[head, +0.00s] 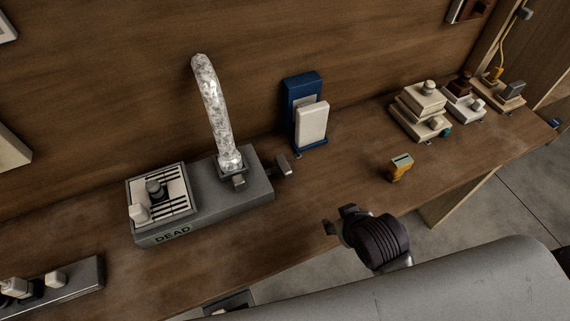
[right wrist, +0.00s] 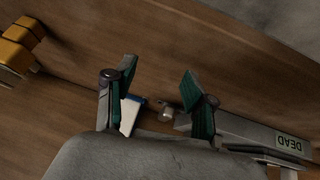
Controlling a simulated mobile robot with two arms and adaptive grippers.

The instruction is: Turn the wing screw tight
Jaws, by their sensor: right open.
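The wing screw (head: 283,165) sticks out from the right end of a grey unit (head: 255,192) marked DEAD on the wooden bench. In the right wrist view, a small metal piece that looks like the wing screw (right wrist: 164,113) shows between and beyond my fingers, beside the grey unit (right wrist: 240,132). My right gripper (head: 338,221) is open and empty, in front of and to the right of the screw, apart from it. Its two green-padded fingers (right wrist: 162,98) are spread in the right wrist view. My left gripper is not in view.
A silvery foil duct (head: 212,105) rises from the unit. A blue stand with a white block (head: 312,124) is behind the screw. A yellow object (head: 401,168) and cream boxes (head: 420,108) are to the right. A plug strip (head: 50,285) is at lower left. Bench between screw and gripper is clear.

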